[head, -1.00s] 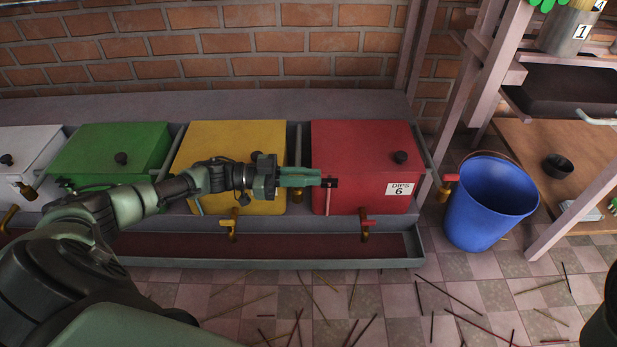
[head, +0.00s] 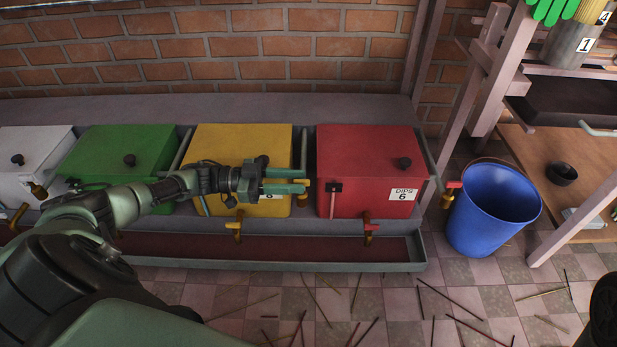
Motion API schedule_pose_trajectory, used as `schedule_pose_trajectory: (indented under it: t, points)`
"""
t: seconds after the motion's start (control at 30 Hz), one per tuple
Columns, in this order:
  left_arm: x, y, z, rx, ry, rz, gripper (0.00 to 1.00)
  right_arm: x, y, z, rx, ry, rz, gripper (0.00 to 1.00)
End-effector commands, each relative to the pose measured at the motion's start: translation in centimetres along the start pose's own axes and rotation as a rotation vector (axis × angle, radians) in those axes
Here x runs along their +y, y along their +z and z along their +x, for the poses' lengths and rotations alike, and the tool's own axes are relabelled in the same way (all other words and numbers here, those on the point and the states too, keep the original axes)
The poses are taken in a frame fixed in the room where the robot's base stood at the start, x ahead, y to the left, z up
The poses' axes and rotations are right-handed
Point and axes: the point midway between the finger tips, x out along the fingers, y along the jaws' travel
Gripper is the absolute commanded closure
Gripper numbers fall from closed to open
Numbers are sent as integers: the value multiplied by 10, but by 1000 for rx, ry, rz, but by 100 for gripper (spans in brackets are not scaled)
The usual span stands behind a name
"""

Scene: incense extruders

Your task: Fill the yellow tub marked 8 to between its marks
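The yellow tub (head: 240,142) stands between the green and red tubs, its lid closed. Its white label (head: 270,196) is partly hidden behind my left gripper, so I cannot read its number clearly. A brass tap (head: 236,228) with a yellow handle is low on its front. A thin upright strip (head: 203,204) is at its front left; I cannot make out its marks. A brass fitting (head: 303,193) is by its right side, under a grey pipe. My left gripper (head: 304,181) is open, its fingertips overlapping that fitting in the picture; contact is unclear. My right gripper is out of view.
A red tub (head: 355,150) labelled DIPS 6, a green tub (head: 115,148) and a white tub (head: 30,145) share the ledge. A trough (head: 270,252) runs below the taps. A blue bucket (head: 490,215) stands at right beside a wooden rack. Sticks litter the tiled floor.

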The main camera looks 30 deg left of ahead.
Motion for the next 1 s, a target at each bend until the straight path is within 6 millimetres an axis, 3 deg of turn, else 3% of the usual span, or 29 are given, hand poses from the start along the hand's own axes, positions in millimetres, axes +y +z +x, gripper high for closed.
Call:
schedule_pose_trajectory:
  t: [0.1, 0.23, 1.0]
  points:
    - [0, -1, -17, -2, -2, -3, 67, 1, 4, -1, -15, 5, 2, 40]
    - [0, 0, -26, 0, -1, -2, 67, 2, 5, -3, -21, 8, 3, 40]
    - [0, 1, -27, 0, 0, -2, 67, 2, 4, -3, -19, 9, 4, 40]
